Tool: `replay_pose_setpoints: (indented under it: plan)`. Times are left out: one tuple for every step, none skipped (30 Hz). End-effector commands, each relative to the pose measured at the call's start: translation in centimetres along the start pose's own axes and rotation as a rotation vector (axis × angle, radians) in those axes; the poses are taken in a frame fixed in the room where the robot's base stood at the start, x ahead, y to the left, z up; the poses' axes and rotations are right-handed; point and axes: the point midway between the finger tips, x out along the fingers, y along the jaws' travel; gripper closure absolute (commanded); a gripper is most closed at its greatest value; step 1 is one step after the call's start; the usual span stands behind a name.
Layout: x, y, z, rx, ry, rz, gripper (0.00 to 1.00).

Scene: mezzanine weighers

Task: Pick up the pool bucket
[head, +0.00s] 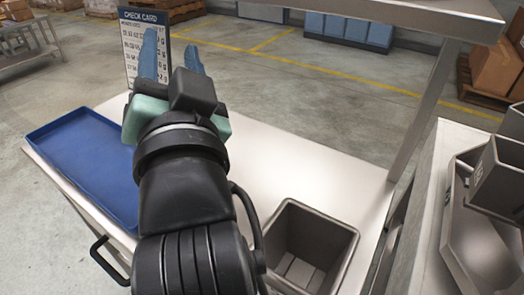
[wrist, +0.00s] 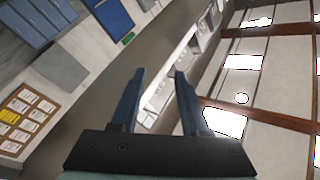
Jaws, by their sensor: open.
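A grey, square, open-topped bucket (head: 316,232), which looks like the pool bucket, stands upright on the pale metal table (head: 305,165) at the lower right of the head view. Its inside looks empty, and its near side is cut off by the frame. My gripper (head: 172,50) has blue fingers and is open and empty. It is up and to the left of the bucket, pointing away across the table. The wrist view shows the open fingers of my gripper (wrist: 159,76) with nothing between them; the bucket is not seen there.
A blue tray (head: 85,160) lies on the table's left. A check card (head: 134,35) stands behind my gripper. A metal post (head: 425,105) rises at the table's right under an overhead shelf (head: 410,12). Grey machine buckets (head: 500,180) are at far right. The table's middle is clear.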

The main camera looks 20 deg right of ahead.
Motion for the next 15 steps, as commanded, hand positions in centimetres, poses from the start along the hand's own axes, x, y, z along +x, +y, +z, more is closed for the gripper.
replay_pose_setpoints:
  plan:
    - [1.0, -0.2, -1.1, 0.066, -0.059, 0.053, 0.54]
    - [1.2, 0.3, -0.8, 0.107, -0.092, 0.084, 0.54]
    - [1.4, 0.8, -0.4, 0.163, -0.133, 0.128, 0.54]
    - [1.6, 1.2, -0.1, 0.206, -0.162, 0.162, 0.54]
    - [1.6, 1.6, 0.1, 0.248, -0.189, 0.197, 0.54]
    - [1.6, 2.2, 0.5, 0.303, -0.225, 0.248, 0.54]
    - [1.6, 2.6, 0.7, 0.344, -0.249, 0.286, 0.54]
    - [1.4, 3.0, 0.9, 0.386, -0.271, 0.326, 0.54]
    - [1.2, 3.5, 1.2, 0.440, -0.300, 0.382, 0.54]
    - [1.0, 3.9, 1.4, 0.481, -0.319, 0.425, 0.54]
    - [0.7, 4.3, 1.6, 0.521, -0.337, 0.470, 0.54]
    - [0.3, 4.7, 1.8, 0.574, -0.357, 0.530, 0.54]
    - [-0.1, 5.1, 2.0, 0.613, -0.371, 0.577, 0.54]
    - [-0.6, 5.4, 2.1, 0.652, -0.383, 0.625, 0.54]
    - [-1.2, 5.8, 2.2, 0.702, -0.396, 0.690, 0.54]
